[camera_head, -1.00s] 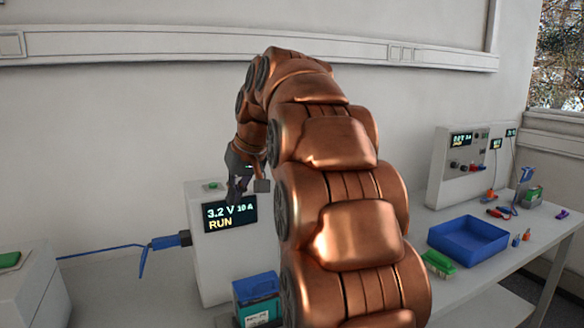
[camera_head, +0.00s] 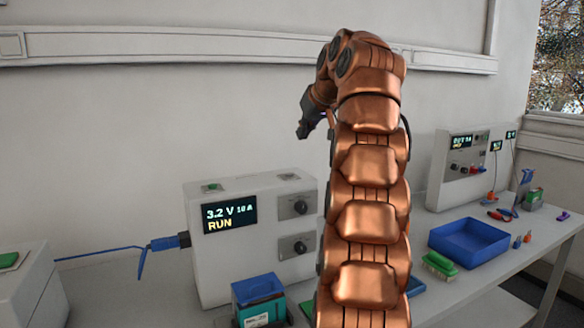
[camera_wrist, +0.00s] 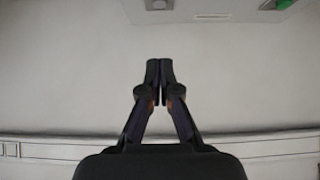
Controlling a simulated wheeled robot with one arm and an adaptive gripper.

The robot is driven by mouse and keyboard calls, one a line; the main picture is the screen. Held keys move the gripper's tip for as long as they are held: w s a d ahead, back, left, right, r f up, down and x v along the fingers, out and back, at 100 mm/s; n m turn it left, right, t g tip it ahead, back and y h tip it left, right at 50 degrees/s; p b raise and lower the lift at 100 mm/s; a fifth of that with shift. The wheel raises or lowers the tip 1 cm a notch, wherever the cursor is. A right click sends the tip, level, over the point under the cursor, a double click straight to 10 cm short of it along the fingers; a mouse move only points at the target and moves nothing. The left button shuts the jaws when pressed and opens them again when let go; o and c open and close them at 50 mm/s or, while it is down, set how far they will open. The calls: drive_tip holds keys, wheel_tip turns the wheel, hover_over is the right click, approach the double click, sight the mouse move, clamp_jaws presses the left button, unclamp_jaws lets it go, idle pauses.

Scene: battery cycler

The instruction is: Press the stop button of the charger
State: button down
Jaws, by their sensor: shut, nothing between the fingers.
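The charger (camera_head: 248,262) is a white box at centre left in the head view. Its display (camera_head: 229,213) reads 3.2 V, 10 A, RUN. A green button (camera_head: 211,188) sits on top at the left, and a small dark part (camera_head: 289,177) sits on top at the right. I cannot read any label marking the stop button. My gripper (camera_head: 303,134) is above the right part of the charger, clear of it. In the wrist view its fingers (camera_wrist: 159,64) are together and empty. A green spot (camera_wrist: 284,4) is cut off at that view's top edge.
A blue-topped battery (camera_head: 258,301) stands before the charger. On the right are a blue tray (camera_head: 468,243), a green-topped item (camera_head: 439,265) and another instrument (camera_head: 450,182). A wall rail (camera_head: 180,46) runs behind.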

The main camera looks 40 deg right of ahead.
drive_tip(key=shift+w+f, duration=0.1)
drive_tip(key=p, duration=0.1)
hover_over(292, 178)
wheel_tip(292, 178, down, 8)
drive_tip(key=shift+a+r, duration=0.1)
drive_tip(key=shift+r, duration=0.15)
drive_tip(key=shift+f+p, duration=0.5)
drive_tip(key=shift+f, duration=1.2)
drive_tip(key=shift+f, duration=0.1)
